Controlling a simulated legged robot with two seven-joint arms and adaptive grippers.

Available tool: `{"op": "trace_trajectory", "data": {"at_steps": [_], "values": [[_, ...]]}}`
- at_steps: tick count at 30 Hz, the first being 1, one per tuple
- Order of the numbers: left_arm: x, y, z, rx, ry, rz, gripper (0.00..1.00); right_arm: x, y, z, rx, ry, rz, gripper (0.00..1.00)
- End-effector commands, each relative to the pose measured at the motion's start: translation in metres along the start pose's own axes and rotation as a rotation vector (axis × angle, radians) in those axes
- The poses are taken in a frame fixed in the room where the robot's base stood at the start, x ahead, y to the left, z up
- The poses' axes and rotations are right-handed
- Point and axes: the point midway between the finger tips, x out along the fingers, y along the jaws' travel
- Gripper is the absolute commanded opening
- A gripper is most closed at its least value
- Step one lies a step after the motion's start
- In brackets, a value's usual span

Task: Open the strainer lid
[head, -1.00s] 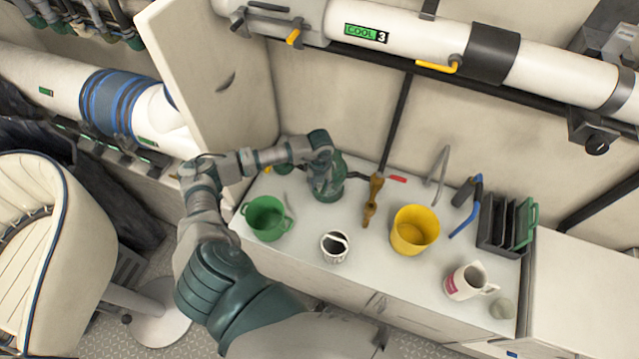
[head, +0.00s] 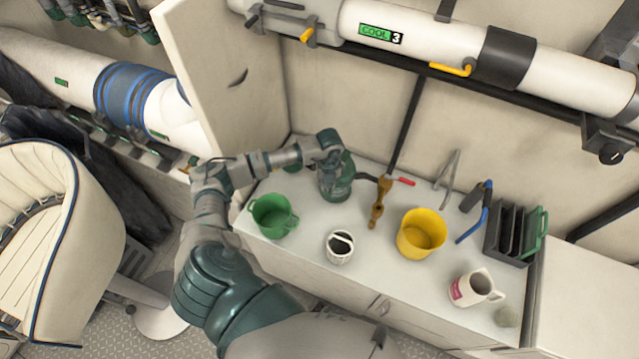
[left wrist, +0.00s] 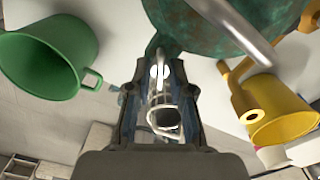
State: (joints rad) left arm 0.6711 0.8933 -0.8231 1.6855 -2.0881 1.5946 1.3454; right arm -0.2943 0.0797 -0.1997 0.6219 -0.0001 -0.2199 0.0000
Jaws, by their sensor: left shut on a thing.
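The strainer (head: 336,184) is a dark green, weathered metal body standing on the white counter near the back wall. My left gripper (left wrist: 160,68) is at its upper part; in the head view my wrist covers the top, so the lid's edge is mostly hidden. In the left wrist view, the rounded green strainer body (left wrist: 225,28) fills the top, with a bright metal bar (left wrist: 240,32) across it. The fingers are closed on a small part at the strainer's edge, seemingly of the lid. I cannot see the lid standing open. My right gripper is not in view.
A green mug (head: 272,217), a white pail (head: 340,247), a yellow bucket (head: 421,234) and a white jug (head: 474,288) stand on the counter. A brown wooden tool (head: 380,202) lies right of the strainer. A tall cream panel (head: 215,75) stands at left.

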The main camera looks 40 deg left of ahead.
Motion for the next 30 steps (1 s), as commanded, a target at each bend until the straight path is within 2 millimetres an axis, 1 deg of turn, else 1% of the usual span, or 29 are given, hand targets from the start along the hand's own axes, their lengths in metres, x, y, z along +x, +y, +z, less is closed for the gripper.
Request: {"op": "trace_trajectory", "data": {"at_steps": [4,12,14,16,18,30], "values": [[0.000,0.001,0.000,-0.052,-0.001,0.002,0.00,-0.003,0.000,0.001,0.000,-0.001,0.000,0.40],[0.000,0.001,0.001,-0.052,-0.002,0.001,0.00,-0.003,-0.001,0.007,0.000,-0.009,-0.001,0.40],[-0.003,0.001,0.001,-0.052,-0.002,0.001,0.00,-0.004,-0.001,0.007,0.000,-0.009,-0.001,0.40],[-0.014,-0.001,0.003,-0.053,-0.003,-0.001,0.00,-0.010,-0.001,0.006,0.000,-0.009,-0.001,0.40],[-0.013,0.000,0.003,-0.052,-0.003,-0.001,0.00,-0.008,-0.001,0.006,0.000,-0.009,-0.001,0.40],[-0.017,-0.002,0.005,-0.054,-0.013,-0.009,0.00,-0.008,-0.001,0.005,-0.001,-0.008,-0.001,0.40]]}}
